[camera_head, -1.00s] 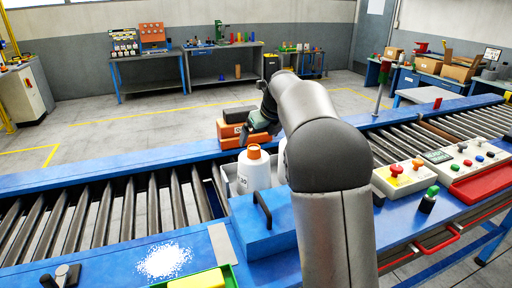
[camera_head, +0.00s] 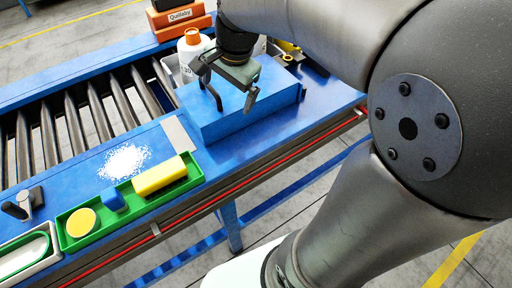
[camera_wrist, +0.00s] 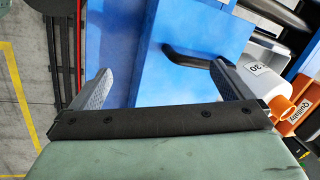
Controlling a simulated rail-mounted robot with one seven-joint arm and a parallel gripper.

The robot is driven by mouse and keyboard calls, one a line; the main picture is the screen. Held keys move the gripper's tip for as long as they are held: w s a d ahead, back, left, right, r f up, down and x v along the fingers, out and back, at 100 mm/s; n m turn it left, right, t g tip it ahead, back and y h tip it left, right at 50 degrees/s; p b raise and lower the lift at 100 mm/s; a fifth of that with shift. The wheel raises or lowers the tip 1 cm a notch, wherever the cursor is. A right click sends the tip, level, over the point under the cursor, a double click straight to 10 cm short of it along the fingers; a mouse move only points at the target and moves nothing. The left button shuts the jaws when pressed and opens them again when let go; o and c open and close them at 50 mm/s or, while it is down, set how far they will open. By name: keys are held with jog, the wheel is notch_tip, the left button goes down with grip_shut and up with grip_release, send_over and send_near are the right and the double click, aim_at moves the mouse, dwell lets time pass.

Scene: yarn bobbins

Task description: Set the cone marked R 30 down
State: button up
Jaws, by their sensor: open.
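A white cone with an orange top (camera_head: 187,55) stands in a grey tray (camera_head: 170,70) at the back of the blue bench, partly hidden behind my gripper. In the wrist view the cone (camera_wrist: 258,78) is at the right, and its label shows "30"; the rest of the marking cannot be read. My gripper (camera_head: 229,90) is open and empty above a blue box with a black handle (camera_head: 240,112), in front of the cone and apart from it.
An orange box marked "Quillaby" (camera_head: 182,18) stands behind the cone. Rollers (camera_head: 75,112) run to the left. White granules (camera_head: 125,162) and a green tray (camera_head: 85,236) with a yellow block (camera_head: 160,175) lie on the bench's front left.

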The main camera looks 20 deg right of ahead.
jog(key=s+f+n, duration=0.4)
jog(key=s+n, duration=0.2)
jog(key=s, duration=0.2)
jog(key=s+f+n+g+h, duration=0.1)
jog(key=s+f+n, duration=0.3)
jog(key=s+n, duration=0.2)
jog(key=shift+s+g, duration=0.3)
jog(key=shift+s, duration=0.7)
